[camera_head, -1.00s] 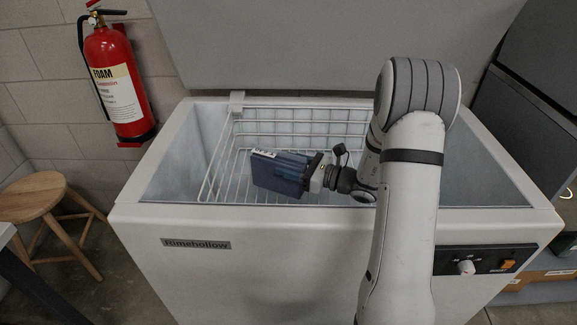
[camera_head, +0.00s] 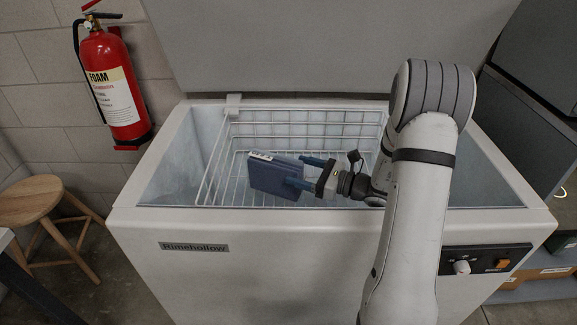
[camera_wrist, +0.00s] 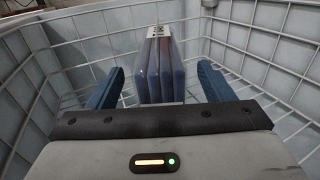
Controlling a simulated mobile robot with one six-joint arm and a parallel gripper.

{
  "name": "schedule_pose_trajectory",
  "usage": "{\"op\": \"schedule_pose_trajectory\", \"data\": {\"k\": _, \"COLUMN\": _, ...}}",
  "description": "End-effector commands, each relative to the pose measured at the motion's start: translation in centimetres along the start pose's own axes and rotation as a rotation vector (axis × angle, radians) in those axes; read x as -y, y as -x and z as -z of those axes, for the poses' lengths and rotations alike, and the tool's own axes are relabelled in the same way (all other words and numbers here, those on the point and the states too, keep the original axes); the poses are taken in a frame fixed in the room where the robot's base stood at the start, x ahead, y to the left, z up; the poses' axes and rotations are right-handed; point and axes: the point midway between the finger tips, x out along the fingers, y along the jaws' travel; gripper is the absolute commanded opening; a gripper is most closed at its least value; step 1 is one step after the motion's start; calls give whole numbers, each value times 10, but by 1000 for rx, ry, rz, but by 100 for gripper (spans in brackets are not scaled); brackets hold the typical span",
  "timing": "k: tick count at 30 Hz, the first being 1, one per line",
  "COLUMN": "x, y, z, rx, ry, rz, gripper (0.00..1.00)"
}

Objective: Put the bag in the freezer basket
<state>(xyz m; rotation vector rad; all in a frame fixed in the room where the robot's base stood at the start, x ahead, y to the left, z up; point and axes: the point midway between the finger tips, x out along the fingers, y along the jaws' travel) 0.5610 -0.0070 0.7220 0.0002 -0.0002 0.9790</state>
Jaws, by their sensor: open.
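The bag (camera_head: 272,174) is a flat dark blue packet with a white label on its top edge. It stands tilted inside the white wire freezer basket (camera_head: 210,165). In the wrist view the bag (camera_wrist: 164,72) stands between and beyond my two fingers, with a gap on each side. My gripper (camera_head: 308,172) is open, with its blue fingers to the right of the bag. It also shows in the wrist view (camera_wrist: 160,88).
The basket hangs inside the open white chest freezer (camera_head: 190,230), its lid raised behind. The basket's wire walls rise around my gripper. A red fire extinguisher (camera_head: 112,80) hangs on the wall at left, above a wooden stool (camera_head: 30,200).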

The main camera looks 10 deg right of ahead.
Motion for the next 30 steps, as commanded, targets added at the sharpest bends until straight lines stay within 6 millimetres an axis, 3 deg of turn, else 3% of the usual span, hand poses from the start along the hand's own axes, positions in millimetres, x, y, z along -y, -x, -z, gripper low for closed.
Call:
{"op": "schedule_pose_trajectory", "data": {"k": 3, "x": 0, "y": 18, "z": -1, "rx": -1, "ry": -1, "rz": 3, "gripper": 74}}
{"op": "schedule_pose_trajectory", "data": {"k": 7, "x": 0, "y": 28, "z": 0, "rx": 0, "ry": -1, "rz": 0, "gripper": 74}}
{"op": "schedule_pose_trajectory", "data": {"k": 23, "x": 0, "y": 30, "z": -2, "rx": 0, "ry": 0, "rz": -1, "gripper": 74}}
{"op": "schedule_pose_trajectory", "data": {"k": 26, "x": 0, "y": 30, "z": -14, "rx": 0, "ry": 0, "rz": -1, "gripper": 74}}
{"op": "schedule_pose_trajectory", "data": {"k": 30, "x": 0, "y": 30, "z": -45, "rx": 0, "ry": 0, "rz": -1, "gripper": 74}}
